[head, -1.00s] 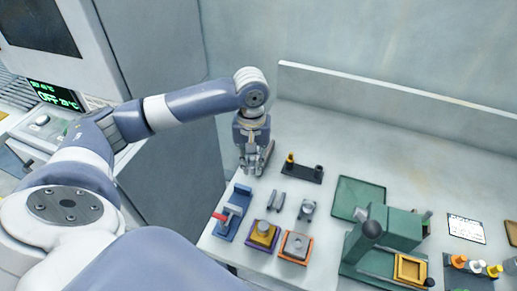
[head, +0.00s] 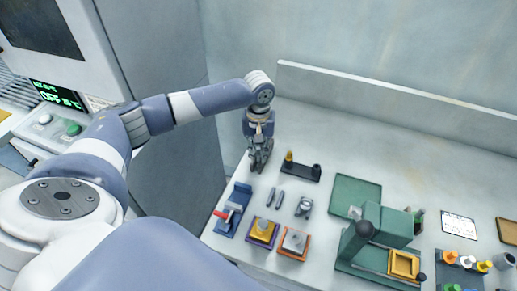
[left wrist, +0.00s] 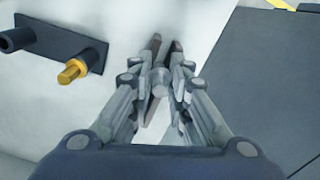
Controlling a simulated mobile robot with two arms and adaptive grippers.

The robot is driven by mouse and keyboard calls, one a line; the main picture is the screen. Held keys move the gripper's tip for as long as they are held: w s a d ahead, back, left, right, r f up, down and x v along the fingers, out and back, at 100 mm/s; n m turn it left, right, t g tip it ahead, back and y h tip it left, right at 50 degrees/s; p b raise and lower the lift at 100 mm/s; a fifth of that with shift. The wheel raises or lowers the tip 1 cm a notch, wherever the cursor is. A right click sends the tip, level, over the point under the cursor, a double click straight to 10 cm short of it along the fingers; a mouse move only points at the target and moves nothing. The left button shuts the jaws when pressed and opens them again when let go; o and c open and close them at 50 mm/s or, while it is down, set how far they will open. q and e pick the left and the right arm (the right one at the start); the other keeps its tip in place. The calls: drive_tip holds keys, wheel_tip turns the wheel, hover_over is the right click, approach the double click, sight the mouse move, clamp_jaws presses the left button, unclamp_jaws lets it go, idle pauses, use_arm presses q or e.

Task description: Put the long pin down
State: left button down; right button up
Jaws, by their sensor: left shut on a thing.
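My left gripper (head: 259,165) hangs fingers down over the left part of the white bench, just left of the black two-socket holder (head: 301,171). In the left wrist view the gripper (left wrist: 163,75) is shut on a grey round pin (left wrist: 160,84), seen nearly end-on between the fingers. How far the pin reaches down, and whether it touches the bench, is hidden. The black holder (left wrist: 42,40) is left of the fingers and apart from them. One socket holds a brass-coloured pin (left wrist: 74,71); the other looks empty. My right gripper is not in view.
In front are a blue fixture (head: 233,211), two small grey bars (head: 275,196), a grey clamp-like part (head: 304,207), a purple-edged block (head: 262,231) and an orange-edged block (head: 294,243). A green tray (head: 356,196) and green press (head: 385,225) stand right. The bench's rear is clear.

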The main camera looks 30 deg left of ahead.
sight(259, 148)
use_arm(q)
drive_tip(key=shift+f, duration=0.15)
drive_tip(key=shift+f, duration=0.2)
drive_tip(key=shift+f+p, duration=0.2)
drive_tip(key=shift+p, duration=0.1)
drive_tip(key=c, duration=1.5)
unclamp_jaws()
drive_tip(key=shift+f, duration=0.1)
drive_tip(key=shift+r+b, duration=0.4)
drive_tip(key=shift+r, duration=0.15)
wheel_tip(259, 148, up, 12)
drive_tip(key=shift+r+b, duration=0.15)
drive_tip(key=shift+b, duration=1.1)
